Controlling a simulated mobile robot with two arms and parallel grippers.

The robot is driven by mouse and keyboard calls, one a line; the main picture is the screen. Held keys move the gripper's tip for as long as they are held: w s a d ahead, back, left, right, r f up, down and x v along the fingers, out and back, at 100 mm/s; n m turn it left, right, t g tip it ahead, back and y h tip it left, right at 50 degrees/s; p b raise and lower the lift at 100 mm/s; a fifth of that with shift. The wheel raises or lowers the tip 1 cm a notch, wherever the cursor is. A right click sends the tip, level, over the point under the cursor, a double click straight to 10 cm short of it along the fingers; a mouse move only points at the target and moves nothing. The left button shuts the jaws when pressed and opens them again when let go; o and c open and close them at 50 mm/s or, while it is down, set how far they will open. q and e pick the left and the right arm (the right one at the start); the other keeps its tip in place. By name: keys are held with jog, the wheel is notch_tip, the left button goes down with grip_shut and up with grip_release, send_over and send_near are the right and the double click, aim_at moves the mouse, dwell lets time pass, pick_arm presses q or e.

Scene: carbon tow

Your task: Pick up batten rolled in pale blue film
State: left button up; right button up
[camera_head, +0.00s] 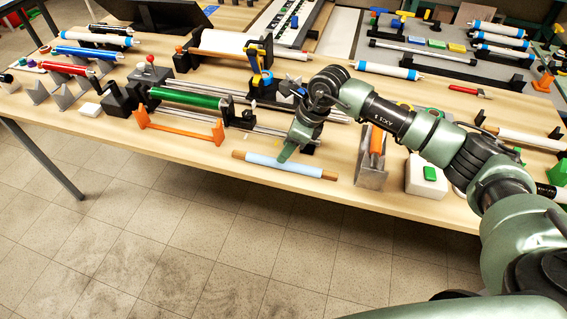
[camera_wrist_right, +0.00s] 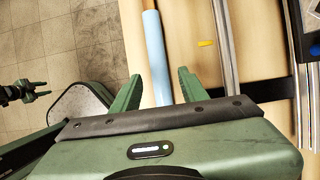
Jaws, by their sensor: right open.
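The batten rolled in pale blue film (camera_head: 262,160) lies along the front edge of the wooden table, with bare tan ends. In the right wrist view the batten (camera_wrist_right: 155,50) runs up between the fingers.
An orange-handled tool in a metal holder (camera_head: 371,165) stands right of the batten. A white box with a green top (camera_head: 427,176) is farther right. An orange stand (camera_head: 180,128) and metal rails (camera_head: 250,127) lie behind and left. The floor is open in front.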

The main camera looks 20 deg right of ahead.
aim_at(284, 165)
jog(key=x, duration=0.1)
jog(key=p+x, duration=0.1)
jog(key=x, duration=0.1)
jog(key=p+x, duration=0.1)
jog(key=shift+s+d+f, duration=0.1)
jog(key=shift+s+f, duration=0.1)
jog(key=shift+f, duration=0.15)
jog(key=shift+w+f, duration=0.15)
jog(key=shift+f, duration=0.25)
grip_shut()
jog(key=shift+r, duration=0.1)
